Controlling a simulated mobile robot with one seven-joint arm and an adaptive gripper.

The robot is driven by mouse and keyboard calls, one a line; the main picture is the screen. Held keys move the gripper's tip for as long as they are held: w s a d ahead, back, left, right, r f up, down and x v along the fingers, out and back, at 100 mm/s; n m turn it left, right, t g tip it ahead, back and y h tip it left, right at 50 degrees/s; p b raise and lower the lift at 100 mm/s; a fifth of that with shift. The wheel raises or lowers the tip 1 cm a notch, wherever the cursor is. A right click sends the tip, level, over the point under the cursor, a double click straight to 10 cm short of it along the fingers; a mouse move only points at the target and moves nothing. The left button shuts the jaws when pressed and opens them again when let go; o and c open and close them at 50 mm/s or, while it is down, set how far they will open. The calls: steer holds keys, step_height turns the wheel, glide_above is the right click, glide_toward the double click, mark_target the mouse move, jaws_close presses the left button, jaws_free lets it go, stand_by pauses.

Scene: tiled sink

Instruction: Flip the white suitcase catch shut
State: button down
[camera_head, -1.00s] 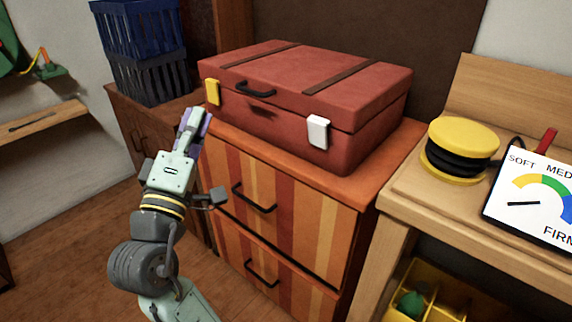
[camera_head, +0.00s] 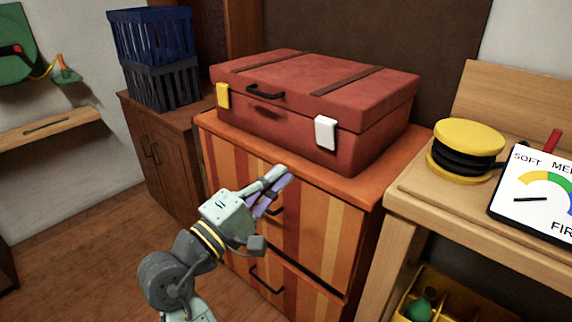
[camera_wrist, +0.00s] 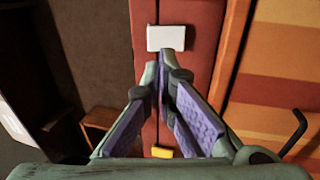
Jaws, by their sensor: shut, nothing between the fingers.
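The red suitcase (camera_head: 270,112) lies closed-lidded on top of a striped drawer unit. Its white catch (camera_head: 325,132) is a small block on the front face at the right, near the lid seam; whether it is latched I cannot tell. The catch also shows in the wrist view (camera_wrist: 172,38), just beyond my fingertips. My gripper (camera_head: 283,174) is shut and empty, with purple pads. It is in front of the drawers, lower and left of the white catch, apart from it.
The striped drawer unit (camera_head: 235,165) has dark handles that stick out near my gripper. A wooden bench (camera_head: 425,205) with a yellow-and-black round object (camera_head: 468,140) and a gauge board (camera_head: 540,195) stands at right. Blue crates (camera_head: 160,75) are at back left.

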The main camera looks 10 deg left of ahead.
mark_target(325, 132)
steer(key=p+x, duration=0.2)
steer(key=x, duration=1)
steer(key=shift+w, duration=0.1)
steer(key=shift+r, duration=0.1)
steer(key=p, duration=0.1)
steer(key=r+p, duration=0.1)
steer(key=p, duration=0.1)
steer(key=shift+w+d+g+y, duration=0.15)
steer(key=shift+w+g+y, duration=0.05)
steer(key=shift+g+y, duration=0.1)
steer(key=shift+f, duration=0.4)
